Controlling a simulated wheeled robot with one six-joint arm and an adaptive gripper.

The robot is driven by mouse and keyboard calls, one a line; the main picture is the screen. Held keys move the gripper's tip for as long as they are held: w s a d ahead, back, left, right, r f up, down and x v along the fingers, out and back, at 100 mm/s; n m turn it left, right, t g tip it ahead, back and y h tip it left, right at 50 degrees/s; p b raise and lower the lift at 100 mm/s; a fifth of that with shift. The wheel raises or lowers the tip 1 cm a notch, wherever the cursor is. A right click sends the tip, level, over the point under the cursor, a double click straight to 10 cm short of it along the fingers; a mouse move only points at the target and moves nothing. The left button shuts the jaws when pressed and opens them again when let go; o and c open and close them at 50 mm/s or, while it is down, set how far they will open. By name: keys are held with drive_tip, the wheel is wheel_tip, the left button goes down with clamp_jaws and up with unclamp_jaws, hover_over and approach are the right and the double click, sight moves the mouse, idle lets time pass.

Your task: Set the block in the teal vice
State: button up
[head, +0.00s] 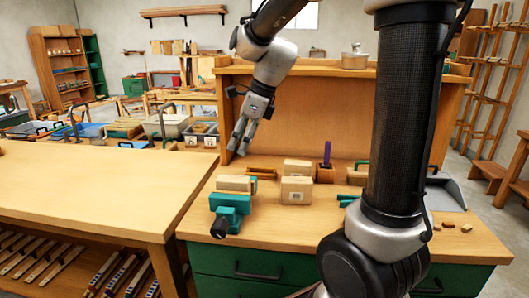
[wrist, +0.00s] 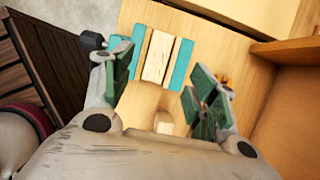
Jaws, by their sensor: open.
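The teal vice (head: 230,203) is mounted at the left front of the workbench, its dark handle end toward the front. A pale wooden block (head: 236,184) sits at the top of the vice. In the wrist view the block (wrist: 157,56) lies between the two teal jaws (wrist: 181,64), with narrow gaps seeming to show beside it. How deep it sits I cannot tell. My gripper (head: 241,143) is above and behind the vice, pointing down, apart from the block. In the wrist view my gripper (wrist: 162,78) is open, with nothing between its fingers.
Two pale blocks (head: 296,190) stand right of the vice. Behind are a wooden holder (head: 325,174) with a purple-handled tool and the bench's upright back panel (head: 320,120). A grey dustpan-like tray (head: 446,194) lies at right. A bare-topped table (head: 90,195) adjoins at left.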

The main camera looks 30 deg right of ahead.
drive_tip(key=s+d+r+n+t+h, duration=0.1)
drive_tip(key=s+d+n, duration=0.4)
drive_tip(key=s+n, duration=0.6)
drive_tip(key=s+d+r+n+h, duration=0.1)
drive_tip(key=s+d+n+h, duration=0.1)
drive_tip(key=s+d+n, duration=0.4)
drive_tip(key=s+n, duration=0.5)
drive_tip(key=n, duration=0.2)
drive_tip(key=shift+s+n+t+h, duration=0.25)
drive_tip(key=shift+n+t+h, duration=0.05)
drive_tip(key=shift+n+t, duration=0.1)
